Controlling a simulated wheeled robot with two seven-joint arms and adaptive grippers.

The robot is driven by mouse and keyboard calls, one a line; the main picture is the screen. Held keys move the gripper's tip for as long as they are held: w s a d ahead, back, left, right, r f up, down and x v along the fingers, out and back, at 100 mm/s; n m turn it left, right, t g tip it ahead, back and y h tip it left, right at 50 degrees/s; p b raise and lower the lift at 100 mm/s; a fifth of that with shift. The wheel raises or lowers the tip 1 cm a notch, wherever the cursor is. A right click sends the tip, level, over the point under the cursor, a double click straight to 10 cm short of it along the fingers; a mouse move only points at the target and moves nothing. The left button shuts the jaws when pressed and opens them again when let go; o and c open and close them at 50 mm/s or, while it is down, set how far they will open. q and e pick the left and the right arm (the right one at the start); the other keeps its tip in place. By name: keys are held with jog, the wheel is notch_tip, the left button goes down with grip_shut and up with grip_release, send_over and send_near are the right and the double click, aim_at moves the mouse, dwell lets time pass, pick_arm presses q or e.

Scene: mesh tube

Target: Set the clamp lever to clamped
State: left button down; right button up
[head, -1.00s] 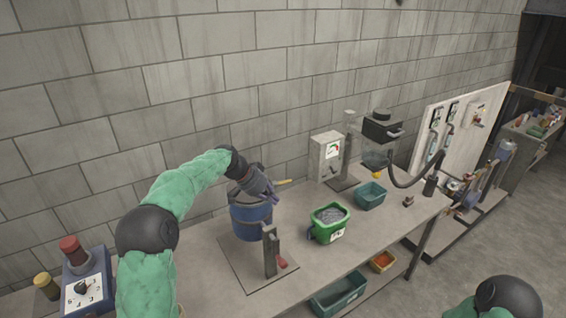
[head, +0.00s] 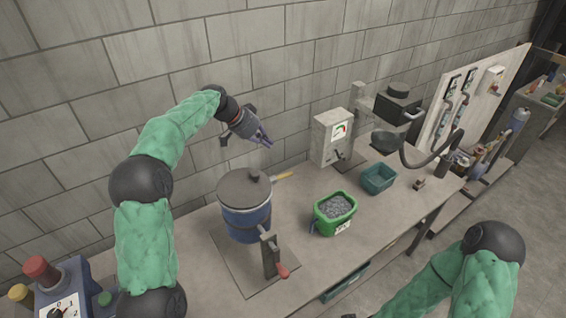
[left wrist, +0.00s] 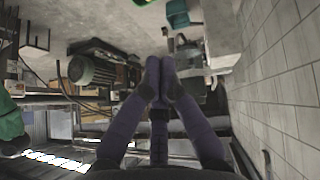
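A red-handled lever (head: 282,271) hangs at the foot of a grey upright post (head: 269,251), on a plate in front of a blue pot (head: 246,222). I take it for the clamp lever; its exact setting is hard to tell. The pot has a dark grey lid (head: 243,188) with a knob and a yellowish handle at its right. My left gripper (head: 268,143) is raised in the air above and behind the pot, well apart from the lever. In the left wrist view its fingertips (left wrist: 160,64) meet with nothing between them. My right arm enters lower right; its gripper is out of view.
A green tub of grey bits (head: 335,211) stands right of the post, with a teal bin (head: 378,179) beyond. A grey gauge box (head: 333,138) stands at the back. A control box (head: 62,300) is at lower left. The wall (head: 300,60) is close behind.

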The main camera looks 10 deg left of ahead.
pick_arm(q)
jog(key=shift+w+f, duration=0.1)
jog(key=shift+f, duration=0.05)
jog(key=p, duration=0.1)
send_over(284, 176)
jog(key=w+a, duration=0.1)
jog(key=w, duration=0.2)
notch_tip(284, 176, down, 7)
jog(key=shift+s+d+f+p, duration=0.1)
jog(key=shift+s+f+p, duration=0.1)
jog(key=shift+f, duration=0.6)
jog(key=shift+s+d+f+p, duration=0.1)
jog(key=shift+s+f+p, duration=0.05)
jog(key=shift+f, duration=0.6)
jog(key=shift+s+f+p, duration=0.15)
jog(key=shift+s+f, duration=0.05)
jog(key=shift+f, duration=0.6)
jog(key=shift+a, duration=0.1)
